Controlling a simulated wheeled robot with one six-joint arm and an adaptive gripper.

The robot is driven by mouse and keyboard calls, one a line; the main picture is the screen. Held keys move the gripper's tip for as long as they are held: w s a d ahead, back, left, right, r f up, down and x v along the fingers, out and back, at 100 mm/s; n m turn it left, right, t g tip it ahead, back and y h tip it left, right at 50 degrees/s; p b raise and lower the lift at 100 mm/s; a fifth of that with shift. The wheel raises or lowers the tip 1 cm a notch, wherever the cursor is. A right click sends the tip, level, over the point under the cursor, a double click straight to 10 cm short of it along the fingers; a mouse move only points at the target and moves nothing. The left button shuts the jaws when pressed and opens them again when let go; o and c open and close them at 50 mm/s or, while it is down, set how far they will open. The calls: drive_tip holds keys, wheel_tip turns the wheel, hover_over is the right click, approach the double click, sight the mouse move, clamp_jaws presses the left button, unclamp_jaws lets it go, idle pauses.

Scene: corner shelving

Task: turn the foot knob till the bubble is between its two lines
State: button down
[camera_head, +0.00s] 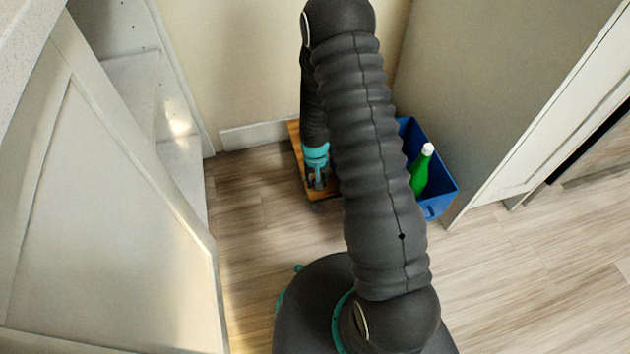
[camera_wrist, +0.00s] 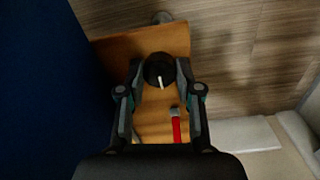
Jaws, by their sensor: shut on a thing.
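In the wrist view, a round black knob (camera_wrist: 158,68) with a white pointer line sits on a wooden board (camera_wrist: 115,50). The pointer points toward the bottom of the picture, tilted slightly. My gripper (camera_wrist: 161,72) is shut on the knob, one finger on each side. A red strip with a pale end (camera_wrist: 176,126) lies on the board between the fingers, below the knob; I cannot make out a bubble or lines on it. In the head view, my gripper (camera_head: 318,181) reaches down at the board (camera_head: 296,140), and my arm hides much of it.
A blue crate (camera_head: 440,203) with a green bottle (camera_head: 420,170) stands right of the board, close to it. White cabinets stand at left (camera_head: 110,210) and right (camera_head: 550,120). A grey round piece (camera_wrist: 162,17) shows at the board's edge. Wooden floor (camera_head: 245,215) left of the board is clear.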

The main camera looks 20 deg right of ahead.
drive_tip(key=c, duration=0.8)
unclamp_jaws()
drive_tip(key=shift+o, duration=0.2)
drive_tip(key=shift+r, duration=0.1)
wheel_tip(320, 180, up, 12)
drive_tip(key=shift+a, duration=0.15)
